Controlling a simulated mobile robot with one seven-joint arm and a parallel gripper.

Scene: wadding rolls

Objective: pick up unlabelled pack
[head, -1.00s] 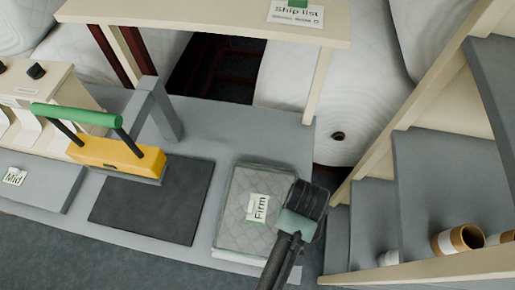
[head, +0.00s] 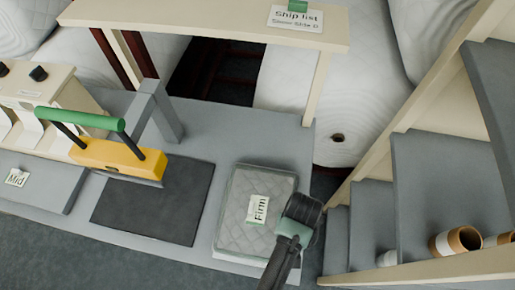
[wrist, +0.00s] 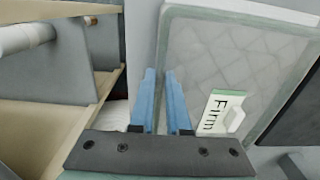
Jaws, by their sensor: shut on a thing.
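A grey quilted pack in a clear cover (head: 233,205) lies flat near the front right of the grey bench. A white and green label reading "Firm" (head: 258,209) is on its top. A paler layer shows under its front edge. My gripper (head: 297,232) is at the pack's right edge. In the wrist view, the blue fingers of my gripper (wrist: 160,78) are close together at the edge of the pack (wrist: 225,60), shut on that edge. The gripped part between the fingers is mostly hidden. I see no unlabelled pack clearly.
A yellow tool with a green handle (head: 117,159) stands by a dark mat (head: 150,210) to the left. A grey pad labelled "Mid" (head: 40,180) lies farther left. Shelving with cardboard tubes (head: 455,240) stands close on the right. A raised shelf (head: 200,15) crosses the back.

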